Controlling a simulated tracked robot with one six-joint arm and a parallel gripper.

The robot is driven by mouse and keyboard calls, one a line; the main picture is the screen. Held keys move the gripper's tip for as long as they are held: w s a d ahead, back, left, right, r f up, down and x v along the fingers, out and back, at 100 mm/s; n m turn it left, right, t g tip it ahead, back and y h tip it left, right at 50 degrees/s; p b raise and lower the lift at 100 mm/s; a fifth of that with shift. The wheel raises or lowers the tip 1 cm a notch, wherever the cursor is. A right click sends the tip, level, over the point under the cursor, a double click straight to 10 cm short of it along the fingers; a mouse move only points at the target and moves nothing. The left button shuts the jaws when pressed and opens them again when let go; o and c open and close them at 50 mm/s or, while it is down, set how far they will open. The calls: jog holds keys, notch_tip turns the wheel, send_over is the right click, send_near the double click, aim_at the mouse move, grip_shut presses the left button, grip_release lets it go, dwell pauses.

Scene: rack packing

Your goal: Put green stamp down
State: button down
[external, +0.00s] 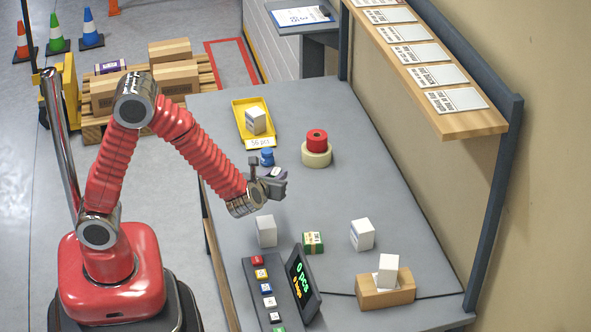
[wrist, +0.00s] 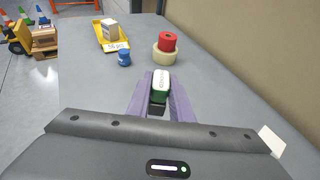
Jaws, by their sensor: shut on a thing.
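The green stamp (wrist: 160,86), with a pale lettered top, a green band and a dark lower part, sits between the purple fingers of my gripper (wrist: 160,105) in the wrist view. My gripper is shut on it. In the external view my gripper (external: 271,178) is over the left-middle of the grey table (external: 350,205). The stamp is hard to make out there, and I cannot tell whether it touches the table.
White boxes (external: 267,231) (external: 362,234), a green box (external: 313,243), a wooden block (external: 386,291) and a counter display (external: 303,283) are nearer. The right-middle table is clear.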

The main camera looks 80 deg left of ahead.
jog(key=s+a+f+n+g, duration=0.4)
jog(key=s+a+n+g, duration=0.4)
jog(key=s+n+g, duration=0.55)
jog(key=s+d+f+n+g+h, duration=0.3)
jog(key=d+n+g+h, duration=0.4)
jog(key=n+h, duration=0.9)
jog(key=w+d+r+n+t+h, duration=0.3)
jog(key=w+d+n+t+h, duration=0.2)
jog(key=w+d+n+t, duration=0.15)
jog(key=w+d+r+n+t+h, duration=0.4)
jog(key=w+d+n+t, duration=0.15)
jog(key=n+t, duration=0.2)
jog(key=w+d+f+n+t, duration=0.1)
jog(key=w+d+t, duration=0.1)
jog(key=w+d, duration=0.4)
jog(key=w+d+f+n+t, duration=0.1)
jog(key=w+d+n+t, duration=0.1)
jog(key=w+d, duration=0.5)
jog(key=w, duration=0.4)
jog(key=shift+w+f+t+y, duration=0.2)
jog(key=shift+w+t+y, duration=0.15)
jog(key=shift+y, duration=0.05)
